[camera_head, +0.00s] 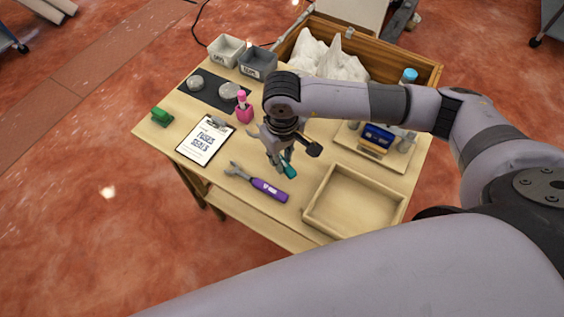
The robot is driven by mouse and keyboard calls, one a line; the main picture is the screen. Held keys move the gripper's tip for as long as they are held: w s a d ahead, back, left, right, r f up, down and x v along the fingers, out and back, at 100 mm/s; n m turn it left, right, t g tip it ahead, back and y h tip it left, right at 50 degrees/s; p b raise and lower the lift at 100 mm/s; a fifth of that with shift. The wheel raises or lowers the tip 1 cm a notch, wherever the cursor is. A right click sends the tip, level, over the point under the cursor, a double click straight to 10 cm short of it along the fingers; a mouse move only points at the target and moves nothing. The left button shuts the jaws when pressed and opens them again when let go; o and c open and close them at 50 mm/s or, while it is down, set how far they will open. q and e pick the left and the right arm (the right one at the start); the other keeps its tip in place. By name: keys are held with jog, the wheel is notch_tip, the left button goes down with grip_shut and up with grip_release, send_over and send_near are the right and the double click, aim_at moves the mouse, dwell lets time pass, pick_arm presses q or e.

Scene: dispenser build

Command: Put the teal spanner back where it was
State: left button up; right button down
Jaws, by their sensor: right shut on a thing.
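My right gripper (282,160) reaches in from the right and points down over the middle of the table. It is shut on the teal spanner (290,171), whose teal handle shows just below the fingers. My left gripper is not in view.
An empty wooden tray (309,213) sits at the front right. A clipboard (183,148), a green object (161,118), a pink bottle (243,110) and two grey bins (227,50) stand leftward. A blue object (378,136) is on a right-hand board. A wooden crate (432,75) holds white lumps behind.

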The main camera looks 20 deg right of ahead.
notch_tip(320, 180, down, 4)
jog(key=shift+r, duration=0.15)
jog(key=c, duration=1.5)
grip_release()
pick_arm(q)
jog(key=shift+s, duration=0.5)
pick_arm(e)
jog(key=shift+o, duration=0.2)
jog(key=shift+r+p, duration=0.1)
jog(key=shift+p, duration=0.2)
pick_arm(q)
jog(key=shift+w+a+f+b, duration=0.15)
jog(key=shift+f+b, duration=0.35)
jog(key=shift+b, duration=0.3)
pick_arm(e)
notch_tip(320, 180, up, 12)
jog(key=shift+f, duration=0.1)
jog(key=shift+s, duration=0.1)
